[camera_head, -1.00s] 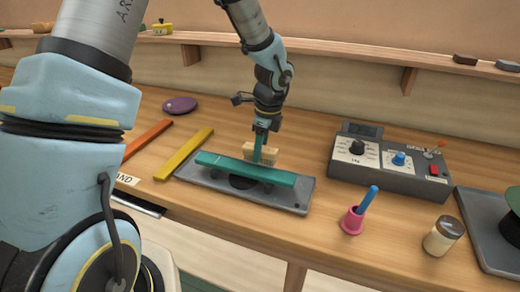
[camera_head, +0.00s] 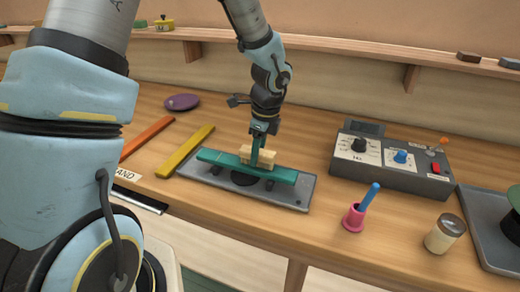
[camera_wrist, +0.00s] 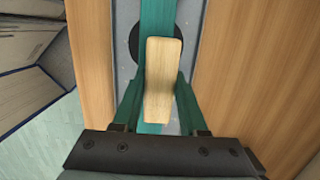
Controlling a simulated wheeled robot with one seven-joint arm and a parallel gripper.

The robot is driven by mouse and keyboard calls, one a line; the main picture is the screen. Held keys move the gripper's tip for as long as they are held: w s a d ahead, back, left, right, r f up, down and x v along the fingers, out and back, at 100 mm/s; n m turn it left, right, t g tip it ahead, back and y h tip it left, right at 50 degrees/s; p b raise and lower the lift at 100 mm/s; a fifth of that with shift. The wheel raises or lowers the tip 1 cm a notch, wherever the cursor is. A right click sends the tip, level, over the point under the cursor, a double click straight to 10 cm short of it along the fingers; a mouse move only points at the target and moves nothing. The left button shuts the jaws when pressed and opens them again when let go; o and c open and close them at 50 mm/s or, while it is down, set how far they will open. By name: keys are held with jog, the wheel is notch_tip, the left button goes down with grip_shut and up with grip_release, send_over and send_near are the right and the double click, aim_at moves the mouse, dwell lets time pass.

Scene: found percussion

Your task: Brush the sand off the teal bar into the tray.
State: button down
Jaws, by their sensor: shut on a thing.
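The teal bar (camera_head: 222,160) lies lengthwise above the grey tray (camera_head: 302,194) on the bench. In the wrist view the teal bar (camera_wrist: 157,18) runs away under my gripper. My gripper (camera_head: 257,161) is shut on a pale wooden block (camera_head: 268,153), likely the brush's body, over the middle of the bar. In the wrist view the block (camera_wrist: 163,75) sits between the two teal fingers. Its underside and any bristles are hidden, so I cannot tell whether it touches the bar. I cannot make out sand on the bar or tray.
A yellow bar (camera_head: 185,152) and an orange bar (camera_head: 147,137) lie left of the tray. A grey control box (camera_head: 392,168) stands to the right. A pink cup (camera_head: 353,218) and a lidded jar (camera_head: 440,238) stand near the front edge. Bare bench separates the tray and box.

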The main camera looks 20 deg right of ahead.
jog(key=shift+s+a, duration=1.15)
jog(key=shift+s, duration=0.15)
notch_tip(320, 180, up, 5)
jog(key=p, duration=0.4)
jog(key=shift+p, duration=0.3)
